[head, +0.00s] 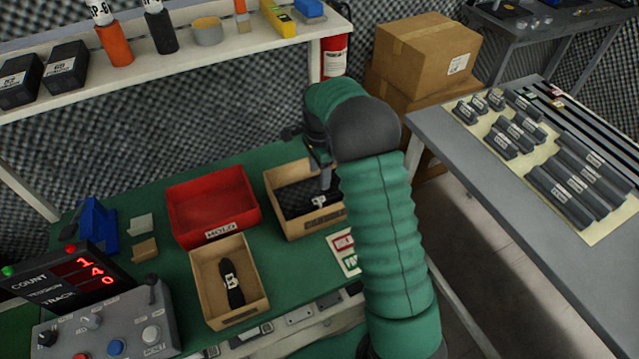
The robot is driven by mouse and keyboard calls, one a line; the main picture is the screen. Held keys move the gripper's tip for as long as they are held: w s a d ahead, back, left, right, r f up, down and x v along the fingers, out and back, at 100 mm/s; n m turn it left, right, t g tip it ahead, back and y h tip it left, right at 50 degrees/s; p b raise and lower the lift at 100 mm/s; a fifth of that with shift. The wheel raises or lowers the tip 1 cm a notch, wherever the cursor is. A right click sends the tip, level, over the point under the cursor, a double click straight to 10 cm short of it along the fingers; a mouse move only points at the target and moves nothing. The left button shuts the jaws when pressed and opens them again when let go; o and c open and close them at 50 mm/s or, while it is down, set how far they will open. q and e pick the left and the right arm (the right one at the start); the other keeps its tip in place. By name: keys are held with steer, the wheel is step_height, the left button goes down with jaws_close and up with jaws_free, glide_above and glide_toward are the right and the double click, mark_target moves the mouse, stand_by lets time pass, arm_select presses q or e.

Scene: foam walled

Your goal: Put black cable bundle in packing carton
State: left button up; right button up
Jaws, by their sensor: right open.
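A narrow black bundle with a pale label around its middle (232,285) lies in the front cardboard carton (208,315); it looks like a cable bundle. A second open carton (303,226) stands behind it to the right. Dark, textured contents with a white tag (295,198) lie inside; I cannot tell exactly what they are. My right gripper (325,180) is open, pointing down over the right part of that second carton. My arm hides the carton's right side, and contact between fingers and contents is unclear. My left gripper is out of view.
A red tray (212,205) marked HOLD sits left of the second carton. A control box (110,325) with a counter display stands at front left. A shelf (150,75) crosses above the green bench. A grey table (470,170) with dark parts stands at right.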

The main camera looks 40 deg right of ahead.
steer(key=s+a+n+t, duration=0.1)
steer(key=s+a+n, duration=0.4)
steer(key=a+n, duration=0.25)
steer(key=s+a+r+n+t, duration=0.1)
steer(key=s+a+n, duration=0.4)
steer(key=a+n, duration=0.3)
steer(key=s+a+n+t, duration=0.1)
steer(key=s+a+n, duration=0.45)
steer(key=a, duration=0.35)
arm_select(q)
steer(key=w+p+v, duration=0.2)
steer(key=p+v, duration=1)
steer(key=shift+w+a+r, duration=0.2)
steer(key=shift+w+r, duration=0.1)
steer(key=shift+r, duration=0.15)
arm_select(e)
step_height(320, 180, up, 12)
steer(key=shift+w+d+r+n, duration=0.15)
steer(key=shift+w+r+n, duration=0.05)
steer(key=shift+w+n, duration=0.1)
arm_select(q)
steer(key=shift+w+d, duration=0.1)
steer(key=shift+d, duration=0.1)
arm_select(e)
steer(key=shift+w+d+f, duration=0.1)
steer(key=shift+d, duration=0.1)
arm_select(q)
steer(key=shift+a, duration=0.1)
arm_select(e)
steer(key=shift+a, duration=0.1)
